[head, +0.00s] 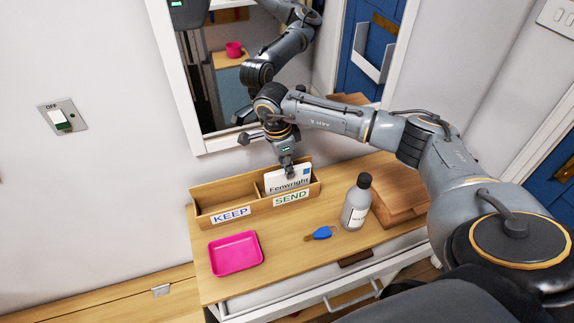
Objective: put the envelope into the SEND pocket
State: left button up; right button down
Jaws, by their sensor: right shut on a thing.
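The white envelope (288,181), with "Fenwright" printed on it, stands roughly upright at the SEND pocket (292,199) of a wooden two-pocket holder. Its lower part is hidden behind the pocket's front wall, so I cannot tell how deep it sits. My right gripper (287,168) is over the pocket, shut on the envelope's top edge. The KEEP pocket (231,213) to the left looks empty. My left gripper is not in view.
A pink tray (235,253), a small blue item (322,232) and a grey bottle (356,203) stand in front of the holder on the wooden top (290,250). A wooden board (396,190) lies at the right. A mirror (240,80) hangs behind, close to my right arm.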

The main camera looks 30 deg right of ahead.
jog(key=c, duration=1.2)
grip_release()
notch_tip(320, 180, up, 12)
jog(key=a, duration=0.1)
jog(key=shift+w+a, duration=0.2)
jog(key=shift+a, duration=0.2)
jog(key=shift+f, duration=0.25)
